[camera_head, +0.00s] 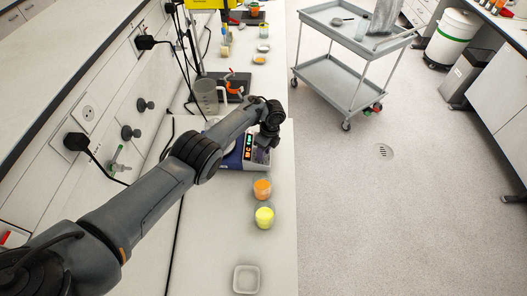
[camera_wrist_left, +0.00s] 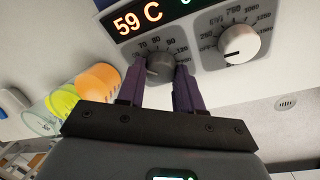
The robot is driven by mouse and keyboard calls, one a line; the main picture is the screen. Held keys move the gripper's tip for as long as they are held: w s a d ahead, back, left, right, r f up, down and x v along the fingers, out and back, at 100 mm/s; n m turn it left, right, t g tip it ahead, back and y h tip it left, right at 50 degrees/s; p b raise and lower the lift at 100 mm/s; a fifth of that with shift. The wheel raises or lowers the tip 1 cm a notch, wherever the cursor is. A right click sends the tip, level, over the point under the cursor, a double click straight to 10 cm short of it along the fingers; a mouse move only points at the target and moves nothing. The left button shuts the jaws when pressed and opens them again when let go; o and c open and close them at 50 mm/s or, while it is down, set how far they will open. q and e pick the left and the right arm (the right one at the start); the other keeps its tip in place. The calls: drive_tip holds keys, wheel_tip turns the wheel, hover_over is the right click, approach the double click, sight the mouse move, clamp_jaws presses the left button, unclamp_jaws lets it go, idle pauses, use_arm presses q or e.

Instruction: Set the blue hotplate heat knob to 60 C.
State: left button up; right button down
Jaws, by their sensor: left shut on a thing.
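The blue hotplate (camera_head: 231,160) stands on the bench, partly hidden by my left arm. Its lit display (camera_wrist_left: 138,17) reads 59 C in the left wrist view. Below the display, the dark grey heat knob (camera_wrist_left: 160,69) sits in a ring of printed numbers, of which 70, 80 and 90 can be read. My left gripper (camera_wrist_left: 160,80) is shut on this knob, one purple finger at each side. In the head view my left gripper (camera_head: 266,140) is at the hotplate's front panel. A white knob (camera_wrist_left: 239,44) is beside the heat knob, untouched. My right gripper is not in view.
An orange-filled beaker (camera_head: 262,189) and a yellow-filled beaker (camera_head: 264,217) stand on the bench near the hotplate. A small white dish (camera_head: 246,279) lies nearer. A clear jug (camera_head: 206,97) stands behind the hotplate. A grey trolley (camera_head: 340,75) stands on the floor.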

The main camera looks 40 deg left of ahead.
use_arm(q)
drive_tip(key=o, duration=1)
drive_tip(key=shift+o, duration=0.2)
drive_tip(key=shift+r, duration=0.25)
wheel_tip(320, 180, up, 10)
drive_tip(key=w+p, duration=0.1)
drive_tip(key=w, duration=0.1)
drive_tip(key=shift+d, duration=0.35)
